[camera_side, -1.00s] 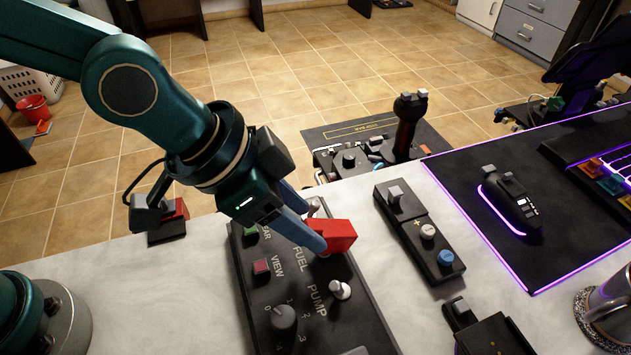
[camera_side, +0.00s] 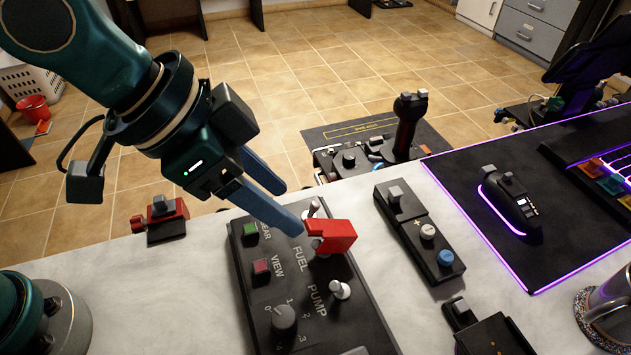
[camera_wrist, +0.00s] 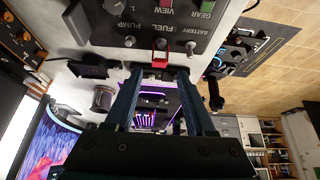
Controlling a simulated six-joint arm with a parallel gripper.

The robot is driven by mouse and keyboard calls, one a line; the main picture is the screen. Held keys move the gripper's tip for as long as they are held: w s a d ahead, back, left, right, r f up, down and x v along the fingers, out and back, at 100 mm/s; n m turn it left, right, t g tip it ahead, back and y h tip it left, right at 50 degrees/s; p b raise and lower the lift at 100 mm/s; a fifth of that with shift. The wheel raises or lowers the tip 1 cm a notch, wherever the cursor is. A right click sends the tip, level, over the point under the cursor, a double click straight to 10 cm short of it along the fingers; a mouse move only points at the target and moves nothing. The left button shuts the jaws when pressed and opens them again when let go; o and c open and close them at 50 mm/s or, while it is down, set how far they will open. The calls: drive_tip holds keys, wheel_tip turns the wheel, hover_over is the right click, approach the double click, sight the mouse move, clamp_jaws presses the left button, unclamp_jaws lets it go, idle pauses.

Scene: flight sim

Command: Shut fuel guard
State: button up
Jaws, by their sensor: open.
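The red fuel guard (camera_side: 334,236) is on the black switch panel (camera_side: 325,328), beside the FUEL label. It projects toward the right of the side view, and a small grey part shows under its left end. I cannot tell whether it is fully down. In the wrist view the guard (camera_wrist: 160,44) shows beyond the fingertips, at the panel's edge. My gripper (camera_side: 290,209) is open and empty, with its blue fingers apart. Its nearer fingertip is just left of the guard, with a small gap.
A battery toggle (camera_side: 314,207) and a pump toggle (camera_side: 340,290) stand on either side of the guard. The panel also has green (camera_side: 250,230) and red (camera_side: 262,267) buttons and a knob (camera_side: 283,319). A small button box (camera_side: 420,232) lies to the right.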

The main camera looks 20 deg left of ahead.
drive_tip(key=c, duration=0.4)
drive_tip(key=shift+s+a+f, duration=0.15)
drive_tip(key=shift+s, duration=0.1)
clamp_jaws()
wheel_tip(320, 180, up, 10)
drive_tip(key=w+d+g+y, duration=0.1)
drive_tip(key=g+y, duration=0.1)
hover_over(320, 224)
drive_tip(key=x, duration=0.3)
drive_tip(key=s+a+x, duration=0.1)
drive_tip(key=x, duration=0.5)
drive_tip(key=shift+s+a+f, duration=0.15)
drive_tip(key=shift+f, duration=0.25)
drive_tip(key=shift+s+a+f, duration=0.15)
drive_tip(key=shift+f, duration=0.05)
drive_tip(key=shift+s+a+f, duration=0.25)
drive_tip(key=shift+f, duration=0.4)
drive_tip(key=shift+s+a+f, duration=0.25)
drive_tip(key=shift+f, duration=0.4)
